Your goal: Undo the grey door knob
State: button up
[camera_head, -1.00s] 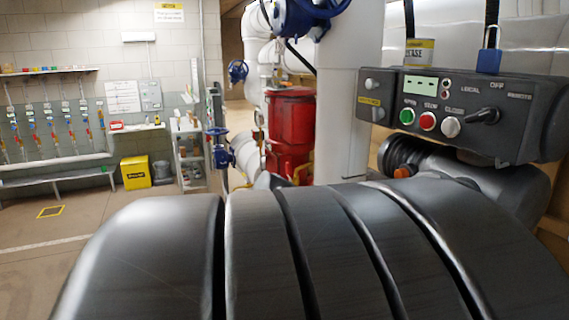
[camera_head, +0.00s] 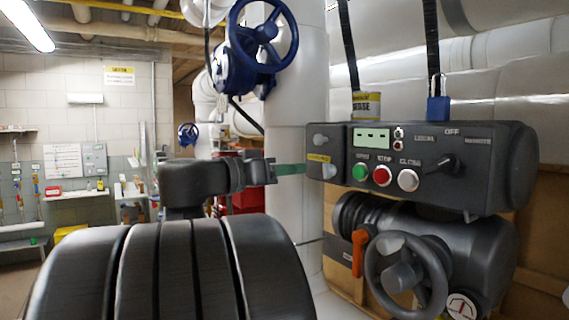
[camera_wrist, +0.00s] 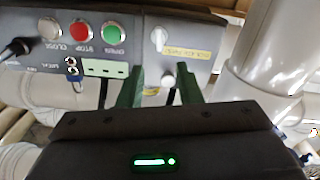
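The dark grey control box (camera_head: 440,165) has a small door section (camera_head: 336,150) at its left end. That section bears two small grey knobs, one above (camera_head: 320,141) and one below (camera_head: 328,171) a yellow label (camera_head: 318,158). The wrist view is upside down and shows the upper knob (camera_wrist: 168,80) and the lower knob (camera_wrist: 158,38). My gripper (camera_head: 304,168) is left of the box. In the wrist view, its green fingers (camera_wrist: 160,72) are apart and point at the door section, with the upper knob in the gap between them. I cannot tell whether they touch the box.
Green, red and white buttons and a black selector (camera_head: 445,165) are on the box. A grey handwheel (camera_head: 408,275) and an orange lever (camera_head: 359,252) are below it. A blue padlock (camera_head: 438,108) and a grease can (camera_head: 366,105) are on top. A white pipe (camera_head: 297,110) stands behind my gripper.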

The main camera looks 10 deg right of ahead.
aim_at(323, 167)
jog(key=p+x, duration=0.2)
jog(key=x, duration=0.6)
jog(key=shift+w+d+p, duration=0.15)
jog(key=shift+d+p, duration=0.15)
jog(key=shift+d, duration=0.05)
jog(key=shift+c, duration=0.4)
grip_shut()
